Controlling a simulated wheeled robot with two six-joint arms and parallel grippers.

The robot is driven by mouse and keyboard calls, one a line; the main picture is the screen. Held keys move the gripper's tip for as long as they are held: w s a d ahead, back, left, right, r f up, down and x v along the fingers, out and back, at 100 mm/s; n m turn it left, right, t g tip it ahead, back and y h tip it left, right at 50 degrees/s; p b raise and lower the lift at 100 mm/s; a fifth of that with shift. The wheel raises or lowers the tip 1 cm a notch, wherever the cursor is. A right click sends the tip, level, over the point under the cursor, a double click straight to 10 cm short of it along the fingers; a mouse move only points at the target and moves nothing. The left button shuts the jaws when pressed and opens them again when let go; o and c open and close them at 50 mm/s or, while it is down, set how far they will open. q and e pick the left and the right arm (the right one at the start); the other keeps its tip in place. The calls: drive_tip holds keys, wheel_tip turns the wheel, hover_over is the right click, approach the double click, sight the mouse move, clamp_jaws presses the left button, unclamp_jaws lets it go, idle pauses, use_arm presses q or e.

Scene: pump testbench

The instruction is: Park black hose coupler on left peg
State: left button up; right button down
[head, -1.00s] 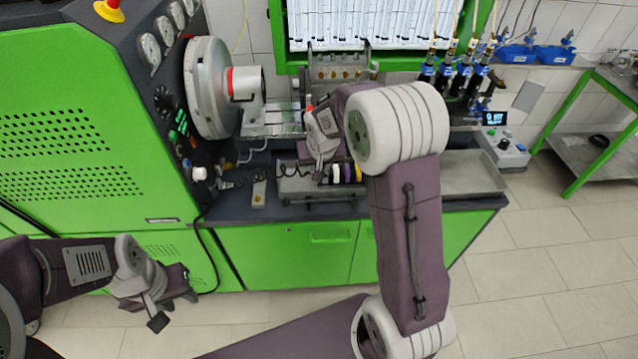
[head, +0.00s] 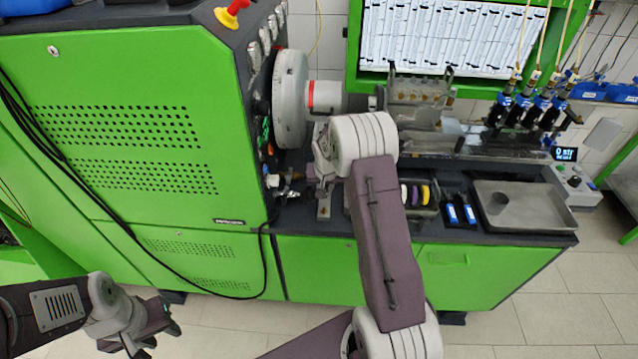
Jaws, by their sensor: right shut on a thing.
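My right gripper (head: 310,182) is by the cabinet's right side, low over the counter, with my own wrist and forearm covering part of it. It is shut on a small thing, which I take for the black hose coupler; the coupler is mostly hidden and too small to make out. Dark and silver hose fittings (head: 286,192) lie beside the gripper, close to the cabinet. A narrow metal plate (head: 324,207) stands on the counter just below the gripper. I cannot make out the left peg. My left gripper (head: 156,338) is open and empty at the lower left, away from the bench.
The green cabinet (head: 130,170) stands close on the left, with a silver chuck (head: 290,98) on its side. Blue injectors (head: 530,108) stand behind.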

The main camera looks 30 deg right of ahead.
drive_tip(key=shift+w+a+f+b, duration=0.1)
drive_tip(key=shift+a+f+b, duration=0.1)
drive_tip(key=shift+f+b, duration=0.45)
wheel_tip(320, 180, down, 3)
drive_tip(key=shift+d+r+b, duration=0.1)
drive_tip(key=shift+b, duration=0.85)
drive_tip(key=shift+f+b, duration=0.45)
drive_tip(key=shift+f, duration=0.1)
drive_tip(key=shift+f+b, duration=0.25)
drive_tip(key=shift+b, duration=0.15)
drive_tip(key=shift+f+b, duration=0.45)
drive_tip(key=shift+f, duration=0.1)
drive_tip(key=shift+f, duration=0.15)
drive_tip(key=shift+f+b, duration=0.35)
drive_tip(key=shift+b, duration=0.15)
